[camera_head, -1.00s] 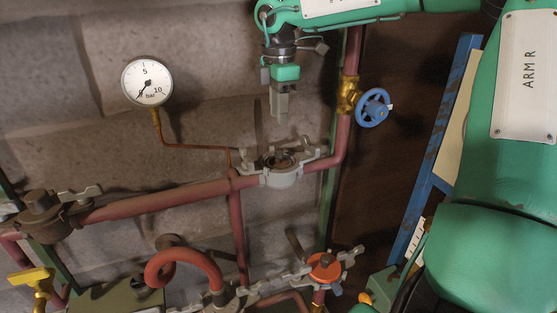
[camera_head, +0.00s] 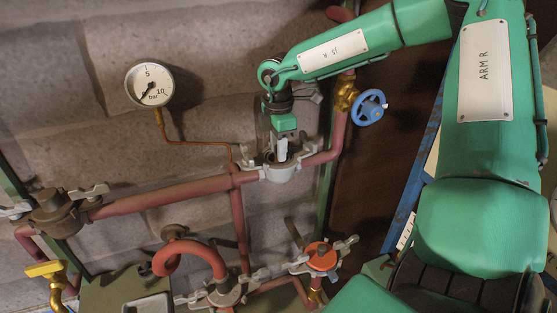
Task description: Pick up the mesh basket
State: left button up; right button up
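My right gripper (camera_head: 281,149) points straight down, with its pale fingertips at the mouth of an open grey housing (camera_head: 281,173) in the red pipe. The finger ends are partly hidden by the housing's rim. The gap between the fingers is not clear, so I cannot tell if they are open or shut. I cannot make out the mesh basket; the inside of the housing is dark and mostly covered by the gripper. My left gripper is not in view.
Clamp wing nuts stick out on both sides of the housing. A pressure gauge (camera_head: 149,85) is at upper left, a blue handwheel (camera_head: 369,107) on the right. An orange cap (camera_head: 321,257) and pipe bend (camera_head: 186,251) are below. A stone wall stands behind.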

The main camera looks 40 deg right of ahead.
jog(key=shift+a, duration=0.1)
jog(key=shift+c, duration=0.9)
grip_shut()
